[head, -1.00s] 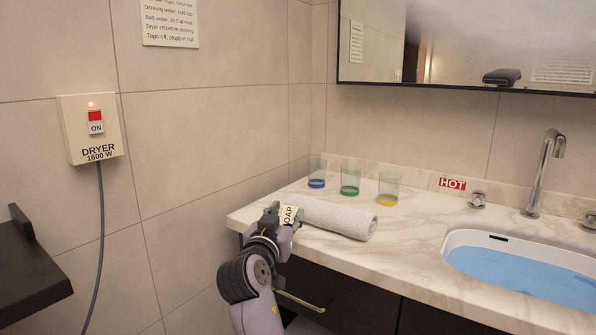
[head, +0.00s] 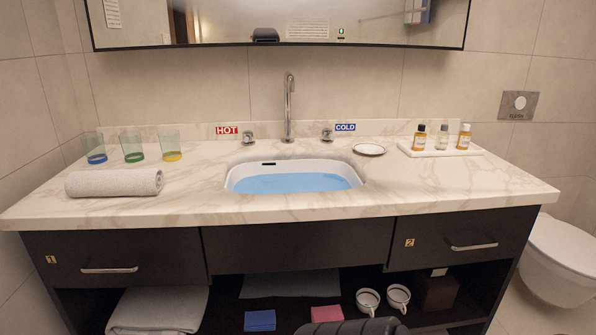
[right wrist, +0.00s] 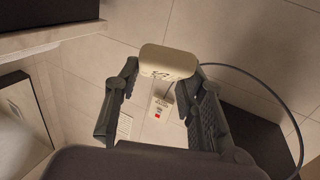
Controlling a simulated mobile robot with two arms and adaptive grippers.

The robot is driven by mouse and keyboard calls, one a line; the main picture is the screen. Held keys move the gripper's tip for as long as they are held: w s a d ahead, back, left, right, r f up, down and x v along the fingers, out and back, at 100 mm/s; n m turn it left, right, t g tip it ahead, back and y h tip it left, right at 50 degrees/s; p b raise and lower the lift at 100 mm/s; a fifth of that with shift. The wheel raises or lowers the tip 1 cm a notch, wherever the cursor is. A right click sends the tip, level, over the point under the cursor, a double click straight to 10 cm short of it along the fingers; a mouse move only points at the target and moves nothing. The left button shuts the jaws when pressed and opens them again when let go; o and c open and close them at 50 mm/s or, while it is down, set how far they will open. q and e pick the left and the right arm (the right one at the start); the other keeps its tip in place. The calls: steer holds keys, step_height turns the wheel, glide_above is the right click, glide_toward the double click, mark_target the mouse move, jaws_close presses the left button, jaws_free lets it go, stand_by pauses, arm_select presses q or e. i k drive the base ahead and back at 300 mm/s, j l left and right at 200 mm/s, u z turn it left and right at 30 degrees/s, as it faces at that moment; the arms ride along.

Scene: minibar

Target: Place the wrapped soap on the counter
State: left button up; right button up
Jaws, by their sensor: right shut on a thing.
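In the right wrist view my right gripper (right wrist: 167,68) is shut on the wrapped soap (right wrist: 168,60), a cream block with rounded edges and partly visible dark lettering, held at the fingertips. In the head view the counter (head: 205,203) is pale marble with a sink in the middle.
On the counter stand several items: a rolled towel (head: 115,182), three tumblers (head: 132,150), a filled sink (head: 235,178), a small white dish (head: 369,149) and a tray (head: 405,149) with three bottles. Clear marble lies front right. The dryer box (right wrist: 161,104) shows behind the soap.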

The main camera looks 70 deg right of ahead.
mark_target(422, 181)
steer(key=k+l+z, duration=0.1)
steer(key=k, duration=0.3)
steer(key=k+l+z, duration=0.1)
steer(key=k, duration=0.35)
steer(key=k+l+z, duration=0.1)
steer(key=k+l, duration=0.2)
steer(key=k, duration=0.1)
